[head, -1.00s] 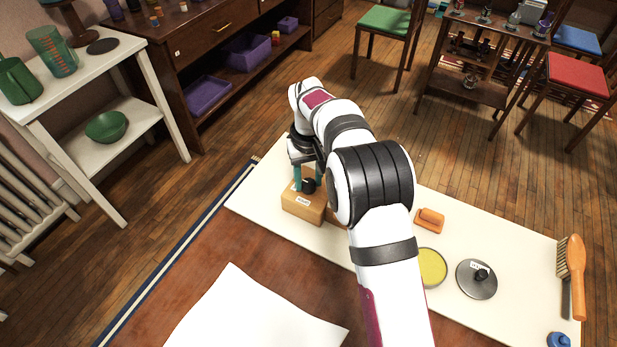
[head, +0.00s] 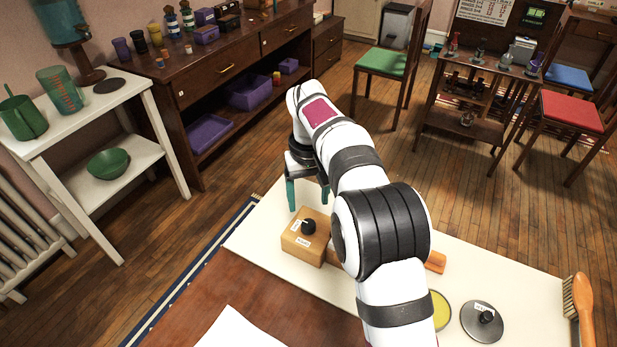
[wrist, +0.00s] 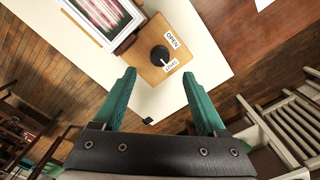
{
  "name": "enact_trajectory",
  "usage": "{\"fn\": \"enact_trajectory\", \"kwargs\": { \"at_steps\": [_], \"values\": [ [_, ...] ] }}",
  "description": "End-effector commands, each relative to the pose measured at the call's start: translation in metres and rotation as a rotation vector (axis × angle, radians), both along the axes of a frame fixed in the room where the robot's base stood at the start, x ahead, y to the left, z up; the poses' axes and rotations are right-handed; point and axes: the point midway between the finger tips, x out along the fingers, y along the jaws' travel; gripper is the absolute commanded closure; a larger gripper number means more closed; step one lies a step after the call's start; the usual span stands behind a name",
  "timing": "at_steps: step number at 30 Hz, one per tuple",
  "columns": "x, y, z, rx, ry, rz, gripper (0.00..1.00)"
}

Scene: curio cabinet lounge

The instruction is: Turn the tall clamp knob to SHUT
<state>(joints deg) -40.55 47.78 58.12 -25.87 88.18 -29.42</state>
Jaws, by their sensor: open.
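The black clamp knob (head: 308,227) stands on top of a light wooden block (head: 300,245) on the cream board. In the wrist view the knob (wrist: 160,55) sits between a white OPEN label (wrist: 172,40) and a second label (wrist: 170,66), too small to read surely. I cannot tell which label the knob points to. My gripper (head: 308,194) is open and empty, above and beyond the block, with its teal fingers apart. In the wrist view my gripper (wrist: 158,75) has the knob ahead, roughly centred between its fingertips and not touching them.
A framed striped picture (wrist: 103,20) lies beside the block. On the board (head: 375,290) also lie an orange piece (head: 435,262), a yellow disc (head: 440,310), a grey lid with a black knob (head: 482,321) and a brush (head: 582,305).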

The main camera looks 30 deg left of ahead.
Motion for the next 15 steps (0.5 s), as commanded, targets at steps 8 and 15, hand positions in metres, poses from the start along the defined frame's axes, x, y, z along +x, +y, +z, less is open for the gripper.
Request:
{"fn": "enact_trajectory", "kwargs": {
  "at_steps": [8, 15],
  "values": [
    [0.0, 0.001, 0.069, 0.001, -0.001, 0.0, 0.26],
    [0.0, 0.0, 0.081, 0.001, 0.001, 0.0, 0.26]
  ]
}}
